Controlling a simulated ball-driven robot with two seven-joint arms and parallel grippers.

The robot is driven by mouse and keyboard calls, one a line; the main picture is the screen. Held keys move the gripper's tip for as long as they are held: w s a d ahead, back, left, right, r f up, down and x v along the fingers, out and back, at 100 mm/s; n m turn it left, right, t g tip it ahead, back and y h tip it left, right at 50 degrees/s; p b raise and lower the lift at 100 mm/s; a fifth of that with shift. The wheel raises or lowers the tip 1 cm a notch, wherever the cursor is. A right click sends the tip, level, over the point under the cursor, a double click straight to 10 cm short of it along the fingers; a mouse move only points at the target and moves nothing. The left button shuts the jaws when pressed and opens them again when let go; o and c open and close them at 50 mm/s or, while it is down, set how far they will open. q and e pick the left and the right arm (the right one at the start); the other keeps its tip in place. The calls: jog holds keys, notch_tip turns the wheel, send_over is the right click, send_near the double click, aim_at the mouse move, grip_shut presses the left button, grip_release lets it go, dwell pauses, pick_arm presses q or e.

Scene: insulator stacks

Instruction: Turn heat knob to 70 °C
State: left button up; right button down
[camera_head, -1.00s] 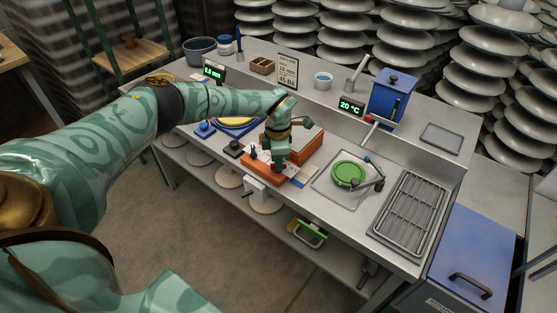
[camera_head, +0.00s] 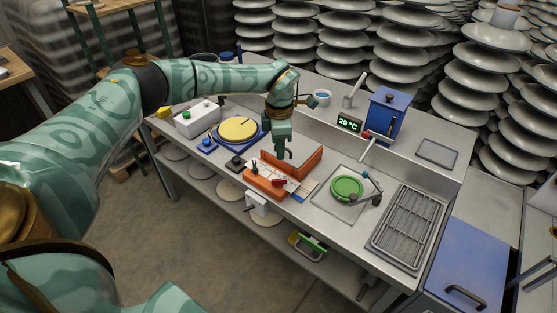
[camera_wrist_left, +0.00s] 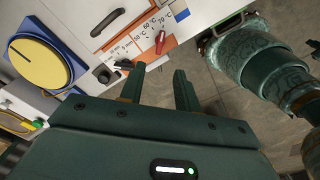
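The heat knob (camera_head: 278,182) is red and sits on the front panel of an orange unit (camera_head: 303,165). In the left wrist view the red knob (camera_wrist_left: 160,38) stands beside a printed scale with °C marks including 60 and 70. I cannot tell which mark it points to. A green display (camera_head: 348,122) reads 20 °C. My left gripper (camera_head: 284,154) hangs above the orange unit, apart from the knob. In the left wrist view its fingers (camera_wrist_left: 159,82) are spread and empty, with the knob beyond the gap. My right gripper is not in view.
A black knob (camera_wrist_left: 123,64) sits left of the red one, beside an mm scale. A yellow disc (camera_head: 238,129) and a white box with a green button (camera_head: 198,121) stand to the left.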

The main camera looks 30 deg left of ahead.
pick_arm(q)
jog(key=shift+r, duration=2)
